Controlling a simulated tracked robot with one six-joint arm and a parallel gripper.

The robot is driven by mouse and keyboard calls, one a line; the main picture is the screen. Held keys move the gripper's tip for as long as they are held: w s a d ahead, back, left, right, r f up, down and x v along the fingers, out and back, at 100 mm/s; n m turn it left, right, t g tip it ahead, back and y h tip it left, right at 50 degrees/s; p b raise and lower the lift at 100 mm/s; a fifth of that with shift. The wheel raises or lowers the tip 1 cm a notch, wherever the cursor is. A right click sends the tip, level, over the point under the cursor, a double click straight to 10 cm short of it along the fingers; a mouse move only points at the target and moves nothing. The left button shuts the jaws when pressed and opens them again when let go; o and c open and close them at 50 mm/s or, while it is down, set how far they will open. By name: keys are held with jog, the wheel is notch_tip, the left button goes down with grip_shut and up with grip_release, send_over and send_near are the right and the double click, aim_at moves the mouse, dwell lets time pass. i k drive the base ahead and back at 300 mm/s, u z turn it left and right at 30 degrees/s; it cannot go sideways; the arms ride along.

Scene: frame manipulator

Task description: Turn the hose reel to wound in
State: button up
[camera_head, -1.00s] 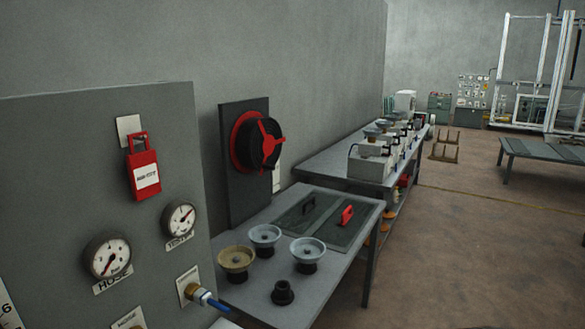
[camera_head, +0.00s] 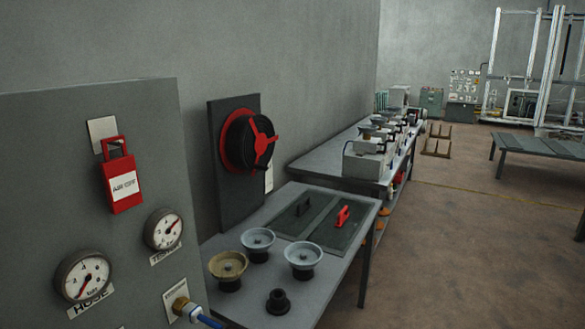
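The hose reel (camera_head: 241,139) is a black drum with a red back disc and a red three-armed hub on its front. It is mounted on a dark upright board (camera_head: 228,203) at the back of a grey table. I cannot tell from here how far the hose is wound. My gripper is not in view.
A grey panel (camera_head: 130,235) with gauges, a red AIR OFF tag (camera_head: 121,182) and a blue hose fitting stands close at left. The grey table (camera_head: 330,283) holds several round cups and lidded trays. A long bench (camera_head: 325,166) runs behind. Open floor (camera_head: 450,250) lies at right.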

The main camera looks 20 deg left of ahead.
aim_at(247, 140)
jog(key=z, duration=0.6)
jog(key=i, duration=2.9)
jog(key=u, duration=1.1)
